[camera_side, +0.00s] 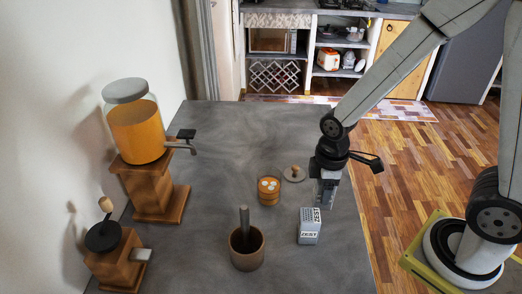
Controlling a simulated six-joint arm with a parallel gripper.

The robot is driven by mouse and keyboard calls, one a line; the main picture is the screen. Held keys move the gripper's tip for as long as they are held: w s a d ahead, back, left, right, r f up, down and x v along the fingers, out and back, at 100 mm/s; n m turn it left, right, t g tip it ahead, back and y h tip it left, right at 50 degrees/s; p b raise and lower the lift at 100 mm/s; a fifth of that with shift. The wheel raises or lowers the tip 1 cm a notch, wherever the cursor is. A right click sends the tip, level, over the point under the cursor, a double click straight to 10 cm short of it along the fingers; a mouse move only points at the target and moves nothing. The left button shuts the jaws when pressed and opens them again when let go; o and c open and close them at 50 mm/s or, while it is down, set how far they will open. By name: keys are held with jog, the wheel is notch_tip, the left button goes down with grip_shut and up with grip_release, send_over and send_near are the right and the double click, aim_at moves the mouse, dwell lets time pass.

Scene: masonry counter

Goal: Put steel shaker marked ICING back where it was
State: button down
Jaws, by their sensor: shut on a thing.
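My gripper (326,196) points down at the right side of the counter, just behind and to the right of a grey box marked ZEST (309,228). It is shut on a small grey thing that looks like the steel shaker; the fingers hide most of it. I cannot read an ICING mark anywhere. I cannot tell whether the held thing touches the counter. The ZEST box has holes in its surface and stands upright, with marks on two of its faces.
A brown pot with a grey rod (247,250) stands front centre. A small wooden tub with white contents (269,191) and a round lid (294,174) are behind it. A juice dispenser (137,130) and a wooden grinder (115,255) stand left. The grey counter (220,140) is clear at the back.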

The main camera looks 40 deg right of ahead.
jog(key=shift+f, duration=0.1)
jog(key=shift+f, duration=1.65)
jog(key=shift+f, duration=0.15)
grip_release()
jog(key=shift+r, duration=6.15)
